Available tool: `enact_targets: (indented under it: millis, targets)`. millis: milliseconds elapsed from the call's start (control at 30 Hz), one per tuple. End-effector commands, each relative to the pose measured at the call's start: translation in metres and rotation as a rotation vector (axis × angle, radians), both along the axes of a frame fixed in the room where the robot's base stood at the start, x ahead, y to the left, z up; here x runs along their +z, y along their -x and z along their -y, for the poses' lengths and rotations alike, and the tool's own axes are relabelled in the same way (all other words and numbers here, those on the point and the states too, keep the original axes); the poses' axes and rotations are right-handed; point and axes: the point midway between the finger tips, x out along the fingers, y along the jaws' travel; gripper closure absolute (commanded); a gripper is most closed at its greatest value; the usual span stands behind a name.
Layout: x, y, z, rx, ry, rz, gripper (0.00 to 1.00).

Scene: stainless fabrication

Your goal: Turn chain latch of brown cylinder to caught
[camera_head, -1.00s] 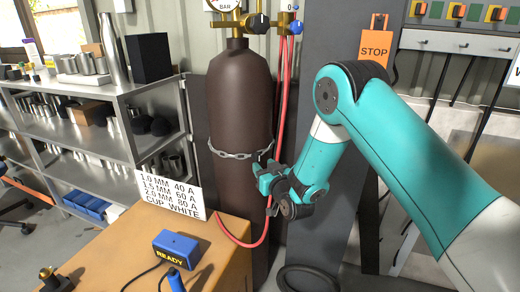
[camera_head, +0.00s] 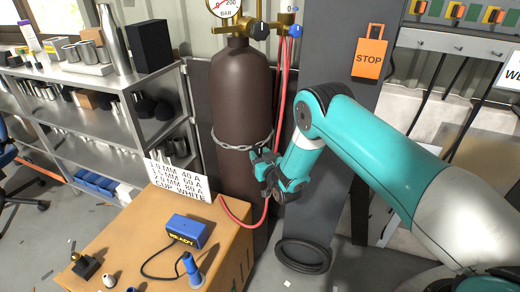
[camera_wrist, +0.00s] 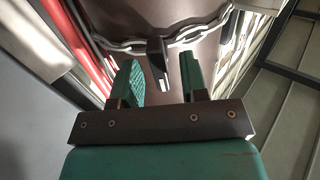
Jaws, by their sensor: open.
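The brown cylinder (camera_head: 240,100) stands upright against the wall, with a chain (camera_head: 232,147) around its middle. In the wrist view the chain (camera_wrist: 197,33) runs across the brown surface. A dark latch (camera_wrist: 158,60) hangs at the chain and points down toward the space between my fingers. My gripper (camera_head: 262,156) is at the cylinder's right side, at chain height. In the wrist view my gripper (camera_wrist: 160,80) is open, one green finger on each side of the latch's lower end. I cannot tell whether either finger touches it. In the head view the arm hides the latch.
A wooden bench (camera_head: 160,225) with a blue READY box (camera_head: 186,230) stands in front. A red hose (camera_head: 281,90) runs down the cylinder's right side. Steel shelves (camera_head: 150,130) stand left.

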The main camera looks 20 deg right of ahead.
Motion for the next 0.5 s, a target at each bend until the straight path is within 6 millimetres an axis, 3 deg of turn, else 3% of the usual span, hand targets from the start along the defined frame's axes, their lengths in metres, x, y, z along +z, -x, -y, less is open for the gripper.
enact_targets:
  millis: [233,400,500]
  targets:
    - [-0.0003,-0.0002,-0.0001,0.000,0.000,0.001,0.60]
    - [-0.0001,-0.0002,-0.0001,0.000,0.000,0.001,0.99]
    - [0.0000,-0.0002,-0.0001,0.000,0.000,0.001,1.00]
